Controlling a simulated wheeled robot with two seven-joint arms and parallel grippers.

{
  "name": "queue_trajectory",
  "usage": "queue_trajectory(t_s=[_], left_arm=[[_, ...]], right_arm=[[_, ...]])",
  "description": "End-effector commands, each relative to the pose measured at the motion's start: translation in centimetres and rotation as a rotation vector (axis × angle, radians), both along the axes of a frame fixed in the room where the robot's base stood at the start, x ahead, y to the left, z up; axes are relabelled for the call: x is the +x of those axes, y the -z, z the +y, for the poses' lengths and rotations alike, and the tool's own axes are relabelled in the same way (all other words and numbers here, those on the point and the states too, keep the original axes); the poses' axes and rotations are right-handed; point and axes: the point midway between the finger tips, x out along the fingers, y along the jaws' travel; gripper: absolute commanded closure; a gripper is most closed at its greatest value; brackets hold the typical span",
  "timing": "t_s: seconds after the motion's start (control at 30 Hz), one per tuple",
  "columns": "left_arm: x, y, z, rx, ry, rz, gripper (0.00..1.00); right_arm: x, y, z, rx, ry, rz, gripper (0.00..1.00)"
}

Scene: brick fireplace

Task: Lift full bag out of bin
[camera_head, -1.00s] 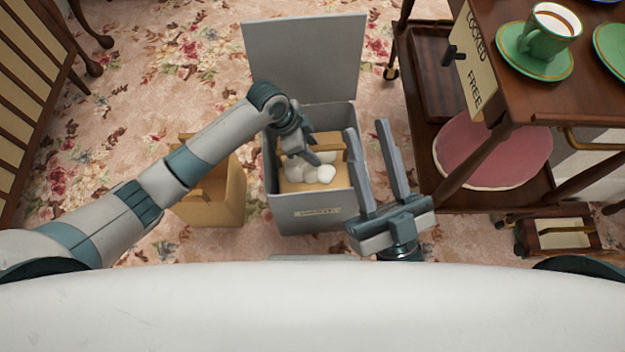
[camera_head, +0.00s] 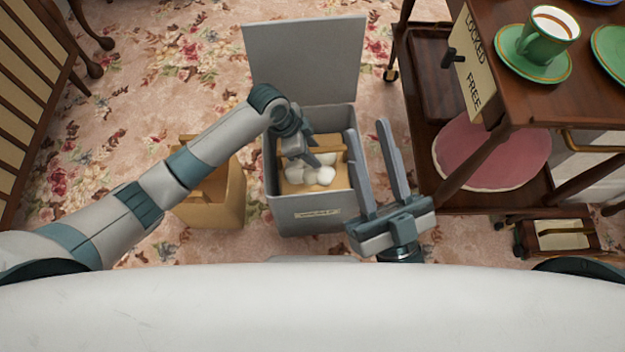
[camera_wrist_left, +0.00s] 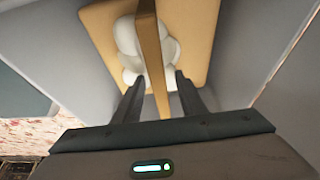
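The grey bin (camera_head: 318,216) stands on the carpet with its lid (camera_head: 305,65) raised at the back. Inside it is a tan bag (camera_head: 288,186) holding several white rounded lumps (camera_head: 322,175). The bag's tan handle (camera_head: 328,150) spans over them. My left gripper (camera_head: 318,160) reaches down into the bin. In the left wrist view the handle (camera_wrist_left: 150,45) runs between the open fingers of the left gripper (camera_wrist_left: 158,90), with gaps showing on both sides. My right gripper (camera_head: 372,140) is open and empty by the bin's right side.
Another tan bag (camera_head: 230,205) stands left of the bin, partly behind my left arm. A wooden trolley (camera_head: 500,195) is close on the right, with a green cup (camera_head: 545,42) on top. A slatted chair (camera_head: 30,90) stands at the left. Carpet is free between the chair and the bags.

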Motion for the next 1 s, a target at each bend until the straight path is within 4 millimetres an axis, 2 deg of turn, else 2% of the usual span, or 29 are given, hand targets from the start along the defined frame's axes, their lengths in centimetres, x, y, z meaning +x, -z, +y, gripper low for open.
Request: queue_trajectory(t_s=[0.5, 0.57, 0.67, 1.0], left_arm=[[-0.04, 0.21, -0.02, 0.000, 0.000, 0.000, 0.62], [-0.04, 0.21, -0.02, 0.000, 0.000, 0.000, 0.74], [-0.04, 0.21, -0.02, 0.000, 0.000, 0.000, 0.98], [-0.04, 0.20, -0.01, 0.000, 0.000, 0.000, 1.00]], right_arm=[[0.00, -0.25, -0.02, 0.000, 0.001, -0.001, 0.69], [0.00, -0.25, -0.02, 0.000, 0.001, -0.001, 0.69], [0.00, -0.25, -0.02, 0.000, 0.001, -0.001, 0.69], [0.01, -0.24, -0.03, -0.001, 0.001, 0.000, 0.69]])
